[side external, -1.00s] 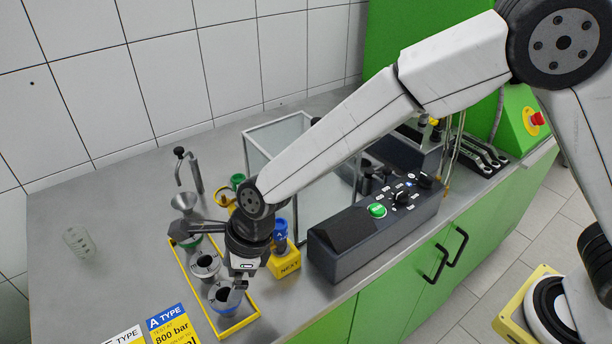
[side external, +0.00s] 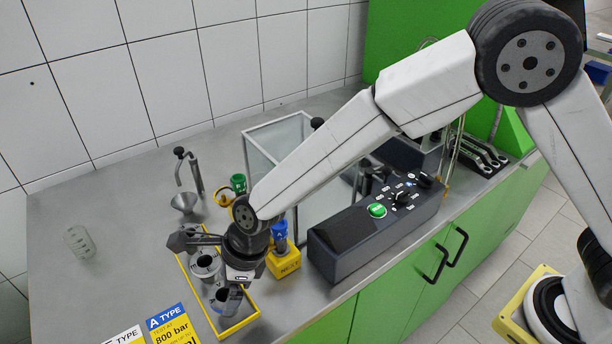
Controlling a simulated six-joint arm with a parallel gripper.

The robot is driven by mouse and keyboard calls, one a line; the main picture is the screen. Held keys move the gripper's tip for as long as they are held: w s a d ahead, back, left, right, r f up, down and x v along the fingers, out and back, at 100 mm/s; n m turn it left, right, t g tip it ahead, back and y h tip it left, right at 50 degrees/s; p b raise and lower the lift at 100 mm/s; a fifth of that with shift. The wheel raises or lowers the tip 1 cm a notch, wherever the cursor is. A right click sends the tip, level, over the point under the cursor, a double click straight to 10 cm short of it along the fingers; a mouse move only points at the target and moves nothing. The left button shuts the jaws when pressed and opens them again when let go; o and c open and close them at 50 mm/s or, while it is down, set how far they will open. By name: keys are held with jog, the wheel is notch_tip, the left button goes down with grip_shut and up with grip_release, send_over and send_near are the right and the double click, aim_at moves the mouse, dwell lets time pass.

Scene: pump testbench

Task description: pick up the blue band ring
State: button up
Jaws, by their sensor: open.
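The blue band ring (side external: 221,299) is a grey ring-shaped part with a dark blue band. It stands at the front end of the yellow-edged tray (side external: 237,327) on the bench. My gripper (side external: 233,289) is open and points down over the front part of this tray, close to the blue band ring. It hides part of the ring, and I cannot tell whether the fingers touch it. Another grey ring (side external: 205,262) stands behind it in the tray.
A yellow NEXT block (side external: 285,265) with a blue-topped part (side external: 279,236) stands close to the right of my wrist. A black control box (side external: 350,240) and a glass enclosure (side external: 275,135) lie further right. Bench space at left is mostly clear.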

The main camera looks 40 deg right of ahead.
aim_at(223, 301)
jog(key=shift+x, duration=2.4)
jog(key=c, duration=1.3)
